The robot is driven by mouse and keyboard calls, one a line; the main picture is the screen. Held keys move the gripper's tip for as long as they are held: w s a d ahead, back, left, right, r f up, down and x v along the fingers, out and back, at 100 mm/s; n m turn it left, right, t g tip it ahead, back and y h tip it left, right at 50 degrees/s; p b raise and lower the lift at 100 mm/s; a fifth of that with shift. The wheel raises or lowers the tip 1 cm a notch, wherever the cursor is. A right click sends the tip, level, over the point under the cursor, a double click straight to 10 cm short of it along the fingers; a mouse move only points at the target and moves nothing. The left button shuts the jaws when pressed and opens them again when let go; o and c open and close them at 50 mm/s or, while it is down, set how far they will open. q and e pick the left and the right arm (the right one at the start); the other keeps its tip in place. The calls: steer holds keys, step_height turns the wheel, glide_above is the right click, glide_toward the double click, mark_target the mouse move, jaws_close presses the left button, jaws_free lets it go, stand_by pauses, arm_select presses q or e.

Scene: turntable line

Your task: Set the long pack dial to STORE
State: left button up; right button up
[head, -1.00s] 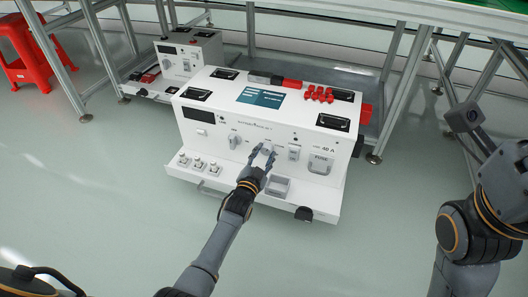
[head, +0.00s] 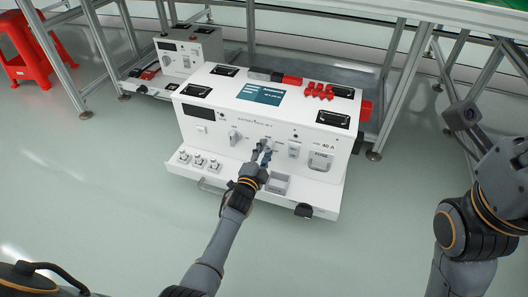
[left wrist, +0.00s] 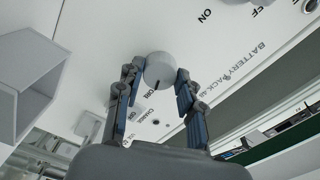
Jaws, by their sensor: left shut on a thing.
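The long pack is the white battery unit (head: 225,135) on the floor, with a panel of knobs and labels facing me. My left gripper (head: 265,153) is at the middle of this panel, shut on a round grey dial. In the left wrist view, the dial (left wrist: 160,70) sits between the two fingertips of the left gripper (left wrist: 157,78). A dark pointer line on it faces down in the picture, towards a partly hidden label ending in "ORE". "CHARGE" is printed farther below.
Another knob (head: 234,138) is left of the gripper, and a switch (head: 294,150) and fuse handle (head: 320,161) are right. A small open box (head: 278,183) stands on the front ledge beside my left gripper. A smaller unit (head: 190,55) is behind; metal frame legs surround it.

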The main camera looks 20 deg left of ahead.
stand_by(0.5)
arm_select(q)
steer(key=o, duration=1.2)
steer(key=s, duration=1.2)
steer(key=shift+a, duration=0.2)
